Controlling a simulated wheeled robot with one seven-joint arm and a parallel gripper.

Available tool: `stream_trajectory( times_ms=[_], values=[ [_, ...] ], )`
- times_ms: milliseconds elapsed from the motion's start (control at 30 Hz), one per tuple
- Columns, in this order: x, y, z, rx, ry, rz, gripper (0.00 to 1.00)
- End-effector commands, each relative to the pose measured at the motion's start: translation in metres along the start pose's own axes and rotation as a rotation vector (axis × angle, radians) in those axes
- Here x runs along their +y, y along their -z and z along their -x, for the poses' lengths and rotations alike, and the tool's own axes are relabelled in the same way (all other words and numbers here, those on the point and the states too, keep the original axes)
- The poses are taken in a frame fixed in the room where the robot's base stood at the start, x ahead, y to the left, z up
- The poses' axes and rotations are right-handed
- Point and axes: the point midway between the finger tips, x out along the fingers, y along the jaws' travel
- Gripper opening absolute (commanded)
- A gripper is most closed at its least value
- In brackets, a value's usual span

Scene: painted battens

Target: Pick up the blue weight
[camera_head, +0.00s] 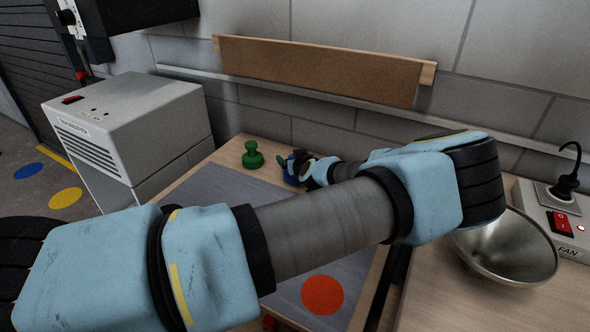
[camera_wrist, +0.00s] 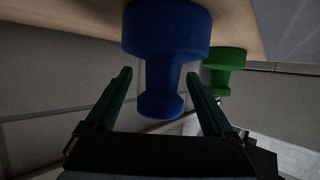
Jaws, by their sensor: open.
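The blue weight (camera_wrist: 166,30) has a wide round body and a narrower knob. It fills the top middle of the wrist view, its knob lying between the two dark green fingers of my gripper (camera_wrist: 159,76). The fingers are apart, with a visible gap on each side of the knob. In the head view my gripper (camera_head: 294,162) is at the far part of the table, and only a bit of the blue weight (camera_head: 290,179) shows beside it; the rest is hidden.
A green weight (camera_head: 253,155) stands just left of my gripper; it also shows in the wrist view (camera_wrist: 222,60). A red disc (camera_head: 322,295) lies on the grey mat (camera_head: 222,192). A metal bowl (camera_head: 508,250) and a switch box (camera_head: 562,222) are at right. A grey cabinet (camera_head: 130,125) is at left.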

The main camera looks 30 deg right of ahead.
Motion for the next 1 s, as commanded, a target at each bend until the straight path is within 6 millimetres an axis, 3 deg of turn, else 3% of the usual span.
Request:
stream_trajectory(
  times_ms=[67, 167, 833, 1000],
  values=[
    [0.0, -0.0003, 0.0001, 0.0, 0.0, 0.0, 0.87],
    [0.0001, -0.0003, 0.0003, 0.0, 0.0, 0.0, 0.77],
    [0.0, -0.0002, 0.0005, 0.0, 0.0, 0.0, 0.01],
    [0.0, -0.0002, 0.0006, 0.0, 0.0, 0.0, 0.0]
  ],
)
